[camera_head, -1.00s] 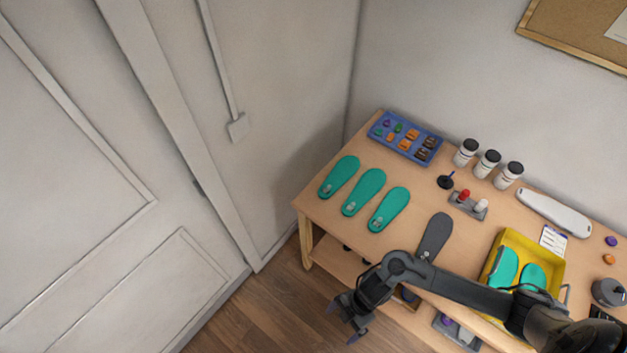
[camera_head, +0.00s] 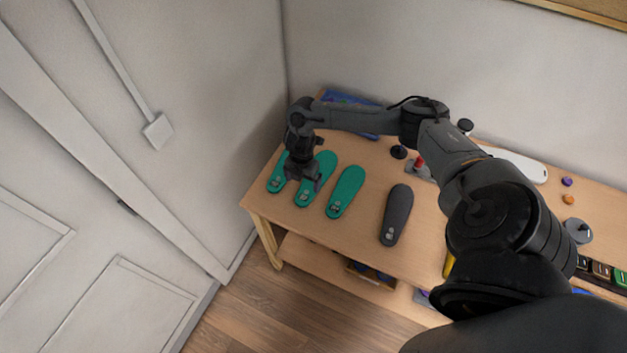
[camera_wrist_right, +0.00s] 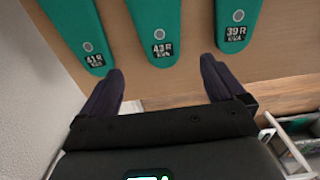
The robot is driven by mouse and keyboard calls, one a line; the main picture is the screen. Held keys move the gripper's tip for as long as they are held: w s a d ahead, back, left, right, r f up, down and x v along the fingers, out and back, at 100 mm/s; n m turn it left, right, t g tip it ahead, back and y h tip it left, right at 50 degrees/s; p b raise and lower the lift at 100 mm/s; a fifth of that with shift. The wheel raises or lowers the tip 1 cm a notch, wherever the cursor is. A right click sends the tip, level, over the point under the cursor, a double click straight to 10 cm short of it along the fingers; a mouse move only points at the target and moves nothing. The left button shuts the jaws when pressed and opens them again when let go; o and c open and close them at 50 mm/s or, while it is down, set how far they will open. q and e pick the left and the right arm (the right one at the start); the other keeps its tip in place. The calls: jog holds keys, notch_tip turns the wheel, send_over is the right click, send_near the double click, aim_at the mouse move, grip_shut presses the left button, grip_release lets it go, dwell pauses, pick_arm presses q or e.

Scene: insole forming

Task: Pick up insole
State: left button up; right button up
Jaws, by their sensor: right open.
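Three teal insoles lie in a row on the wooden table. In the wrist view their labels read 41 R on the left insole (camera_wrist_right: 80,25), 43 R on the middle insole (camera_wrist_right: 157,22) and 39 R on the right insole (camera_wrist_right: 235,14). In the head view my right gripper (camera_head: 305,180) hangs over the left insole (camera_head: 277,179) and the middle insole (camera_head: 318,172), partly hiding both. The right teal insole (camera_head: 346,190) is clear. In the wrist view my right gripper (camera_wrist_right: 163,78) is open and empty, its fingers either side of the middle insole's labelled end. My left gripper is out of view.
A dark grey insole (camera_head: 396,214) lies right of the teal ones. A blue tray (camera_head: 345,98) at the back is partly behind my arm. A white elongated device (camera_head: 522,165) lies at the back right. A wall stands close to the table's left end.

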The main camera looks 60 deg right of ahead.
aim_at(305, 196)
jog(key=shift+s+a+f, duration=0.1)
jog(key=shift+s+f, duration=0.05)
jog(key=shift+f, duration=3.95)
jog(key=c, duration=1.1)
